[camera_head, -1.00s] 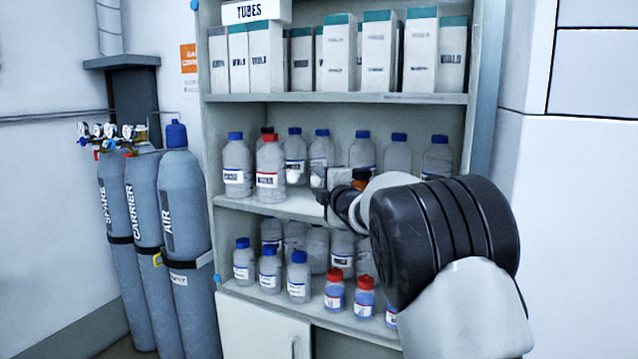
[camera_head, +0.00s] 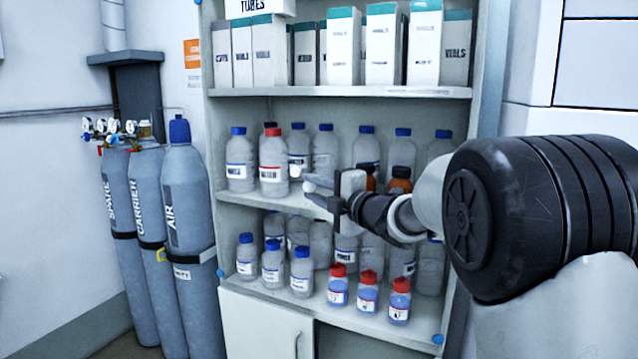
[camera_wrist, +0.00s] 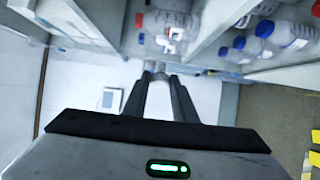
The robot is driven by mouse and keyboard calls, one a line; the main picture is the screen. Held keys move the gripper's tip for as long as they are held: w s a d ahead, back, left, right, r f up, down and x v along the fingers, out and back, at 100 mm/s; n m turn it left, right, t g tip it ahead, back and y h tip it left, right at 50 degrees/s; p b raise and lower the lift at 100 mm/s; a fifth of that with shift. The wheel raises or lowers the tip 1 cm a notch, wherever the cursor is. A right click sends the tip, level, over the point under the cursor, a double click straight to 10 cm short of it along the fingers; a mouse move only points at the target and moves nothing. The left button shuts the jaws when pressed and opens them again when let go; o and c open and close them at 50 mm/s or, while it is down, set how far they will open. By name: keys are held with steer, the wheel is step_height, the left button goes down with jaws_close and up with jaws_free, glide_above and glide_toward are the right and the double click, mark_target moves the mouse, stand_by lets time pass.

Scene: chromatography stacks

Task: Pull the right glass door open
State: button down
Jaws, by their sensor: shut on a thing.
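My gripper (camera_head: 318,192) is in front of the middle shelf of the cabinet, its fingers pointing left. In the wrist view the fingers (camera_wrist: 158,80) come together on a small grey piece (camera_wrist: 154,66), which looks like the handle of the right glass door. The clear pane itself can hardly be made out in either view, so I cannot tell how far it stands open. My wrist covers part of the right side of the shelves.
Several bottles stand on the middle shelf (camera_head: 250,198) and the lower shelf, with small red-capped bottles (camera_head: 368,292) near the front edge. Boxes (camera_head: 345,48) fill the top shelf. Gas cylinders (camera_head: 187,220) stand left of the cabinet. A white wall unit (camera_head: 565,120) is at right.

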steer(key=s+d+n+g+y+b, duration=0.1)
steer(key=s+d+n+g+y, duration=0.1)
steer(key=s, duration=0.6)
steer(key=s+d+n+g+y+b, duration=0.1)
steer(key=s+d+n+g+y, duration=0.2)
steer(key=s+g, duration=0.2)
steer(key=shift+s+d+n, duration=0.15)
steer(key=shift+s+n, duration=0.15)
steer(key=shift+s, duration=1.5)
steer(key=c, duration=1.5)
jaws_free()
steer(key=v, duration=0.7)
steer(key=shift+d, duration=0.25)
